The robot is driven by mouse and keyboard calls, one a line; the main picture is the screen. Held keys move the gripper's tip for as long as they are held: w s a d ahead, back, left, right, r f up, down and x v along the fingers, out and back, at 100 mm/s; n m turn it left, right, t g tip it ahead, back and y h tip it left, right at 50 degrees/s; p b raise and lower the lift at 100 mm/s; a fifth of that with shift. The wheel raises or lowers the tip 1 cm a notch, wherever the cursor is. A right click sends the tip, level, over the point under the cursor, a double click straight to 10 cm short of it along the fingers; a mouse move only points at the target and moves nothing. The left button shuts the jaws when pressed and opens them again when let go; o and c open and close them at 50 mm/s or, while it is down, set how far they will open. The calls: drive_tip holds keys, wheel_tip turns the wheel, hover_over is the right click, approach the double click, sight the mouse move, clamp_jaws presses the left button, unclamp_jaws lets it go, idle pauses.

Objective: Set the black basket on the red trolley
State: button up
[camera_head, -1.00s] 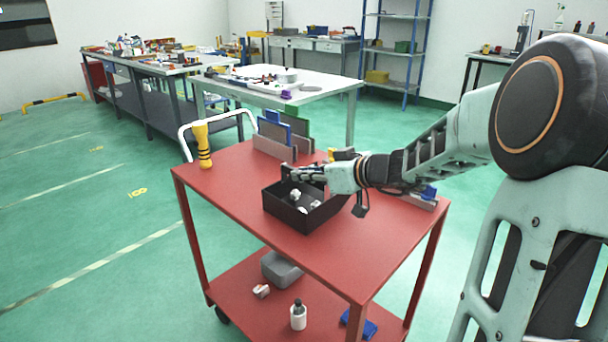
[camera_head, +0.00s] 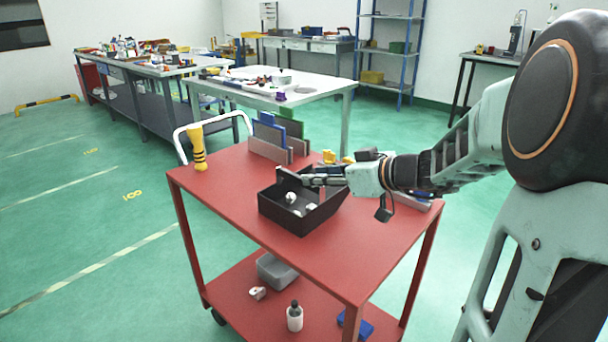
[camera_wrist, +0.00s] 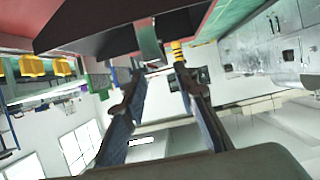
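The black basket (camera_head: 283,212) sits on the top shelf of the red trolley (camera_head: 225,195), near its middle, with a few small whitish pieces inside. Its base looks flat on the red surface. My gripper (camera_head: 298,179) is at the basket's back right rim, its fingers pointing left over or beside it; contact is unclear. In the wrist view, my gripper (camera_wrist: 155,75) has its two fingers apart, with clear room seen between them. The dark basket (camera_wrist: 100,30) spans the top of that view, just beyond the fingertips.
Upright grey and blue panels (camera_head: 270,140) stand behind the basket, with yellow pieces (camera_head: 330,157) nearby. The trolley top's front is clear. A white-topped table (camera_head: 300,85) stands behind.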

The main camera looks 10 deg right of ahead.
drive_tip(key=v, duration=0.5)
drive_tip(key=shift+s, duration=0.1)
